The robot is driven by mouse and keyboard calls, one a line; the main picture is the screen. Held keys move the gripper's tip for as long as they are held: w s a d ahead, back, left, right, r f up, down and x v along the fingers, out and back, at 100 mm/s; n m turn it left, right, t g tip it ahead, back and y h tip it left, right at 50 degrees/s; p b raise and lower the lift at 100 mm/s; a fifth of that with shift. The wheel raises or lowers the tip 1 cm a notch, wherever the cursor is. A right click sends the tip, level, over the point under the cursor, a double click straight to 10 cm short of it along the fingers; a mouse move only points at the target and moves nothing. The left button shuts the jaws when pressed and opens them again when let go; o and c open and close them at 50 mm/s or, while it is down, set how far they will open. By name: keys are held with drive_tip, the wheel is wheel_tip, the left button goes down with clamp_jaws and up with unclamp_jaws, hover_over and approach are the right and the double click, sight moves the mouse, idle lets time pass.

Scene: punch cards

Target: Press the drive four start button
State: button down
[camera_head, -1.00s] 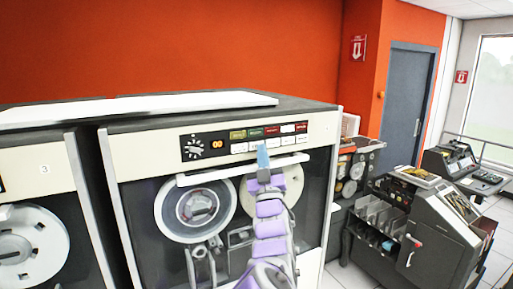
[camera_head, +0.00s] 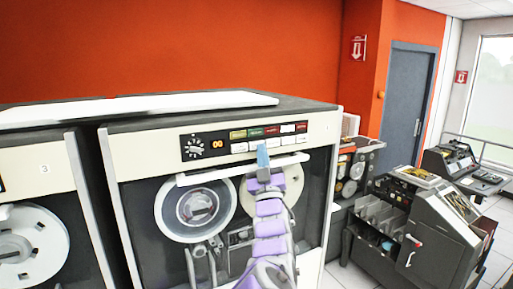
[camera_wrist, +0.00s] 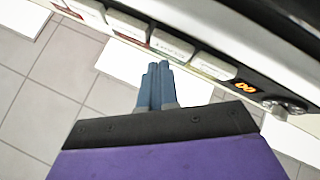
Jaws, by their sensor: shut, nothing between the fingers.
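The tape drive (camera_head: 150,150) with a cream front panel stands in the middle of the head view, right of a drive marked 3. Its number is too small to read. A row of pale buttons (camera_head: 287,141) runs below coloured labels, right of an orange display (camera_head: 217,146). In the wrist view, the second button from the display (camera_wrist: 171,45) has faint lettering that looks like START. My gripper (camera_head: 262,152) has blue fingers, shut and empty. In the wrist view the fingertips (camera_wrist: 158,68) are just below that button; I cannot tell whether they touch it.
A white handle bar (camera_head: 215,173) crosses the drive front below the panel. A rotary knob (camera_head: 194,147) sits left of the display. The drive marked 3 (camera_head: 43,168) stands at left. A card machine (camera_head: 440,235) stands at right, with tiled floor around it.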

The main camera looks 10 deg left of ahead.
drive_tip(key=shift+w+a+r, duration=0.1)
drive_tip(key=shift+w+a, duration=0.35)
drive_tip(key=shift+w, duration=0.2)
idle(0.9)
idle(0.4)
drive_tip(key=shift+s+d+b, duration=0.55)
drive_tip(key=shift+s+b, duration=0.2)
drive_tip(key=shift+b, duration=0.3)
drive_tip(key=shift+s+d+b, duration=0.75)
drive_tip(key=shift+s+b, duration=0.15)
drive_tip(key=shift+s, duration=0.15)
drive_tip(key=shift+s+d+b, duration=0.7)
drive_tip(key=shift+s+b, duration=0.15)
drive_tip(key=shift+s, duration=0.15)
